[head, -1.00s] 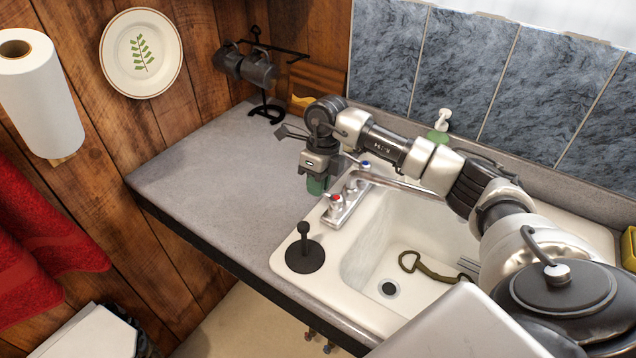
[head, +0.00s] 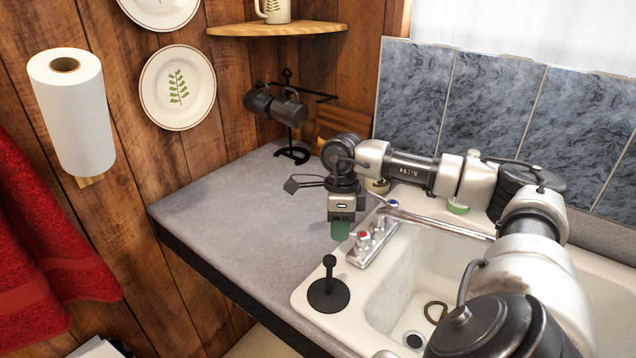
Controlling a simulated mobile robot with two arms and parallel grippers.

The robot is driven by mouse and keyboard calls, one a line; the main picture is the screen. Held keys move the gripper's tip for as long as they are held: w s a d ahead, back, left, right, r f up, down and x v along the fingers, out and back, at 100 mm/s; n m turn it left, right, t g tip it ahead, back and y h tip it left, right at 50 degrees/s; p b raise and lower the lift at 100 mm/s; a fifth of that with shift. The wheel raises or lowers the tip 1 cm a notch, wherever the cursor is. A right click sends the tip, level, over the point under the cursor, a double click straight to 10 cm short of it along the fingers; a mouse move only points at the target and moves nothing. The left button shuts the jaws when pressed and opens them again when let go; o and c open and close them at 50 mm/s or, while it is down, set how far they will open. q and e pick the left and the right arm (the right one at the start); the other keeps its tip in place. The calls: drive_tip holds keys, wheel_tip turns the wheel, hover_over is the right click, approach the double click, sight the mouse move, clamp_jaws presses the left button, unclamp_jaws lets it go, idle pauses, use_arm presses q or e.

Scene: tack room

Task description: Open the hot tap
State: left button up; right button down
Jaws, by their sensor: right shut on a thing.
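The hot tap (head: 363,239) is the red-topped chrome knob at the near end of the tap fitting, on the left rim of the white sink (head: 300,297). The blue-topped cold tap (head: 393,206) is at the far end. My right gripper (head: 341,226) points down just left of the hot tap, over the counter side of the fitting. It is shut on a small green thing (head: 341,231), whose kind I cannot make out. The hot knob shows beside the gripper, outside the jaws. Whether they touch is unclear. My left gripper is not in view.
A black plunger-like stopper (head: 328,291) stands on the sink's near left corner. Grey counter (head: 235,210) left of the sink is clear. Dark mugs (head: 272,106) hang on a black stand behind. My right arm crosses above the sink, hiding part of it.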

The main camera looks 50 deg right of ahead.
drive_tip(key=shift+s+a+n, duration=0.1)
drive_tip(key=shift+a+n, duration=0.1)
drive_tip(key=shift+n, duration=0.4)
drive_tip(key=shift+s+a+n+b, duration=0.1)
drive_tip(key=shift+n+b, duration=0.2)
drive_tip(key=shift+r, duration=0.1)
drive_tip(key=c, duration=1.1)
unclamp_jaws()
drive_tip(key=shift+c, duration=0.2)
wheel_tip(320, 180, up, 10)
drive_tip(key=w+d, duration=0.1)
drive_tip(key=shift+w+d+r, duration=0.2)
drive_tip(key=shift+r, duration=0.05)
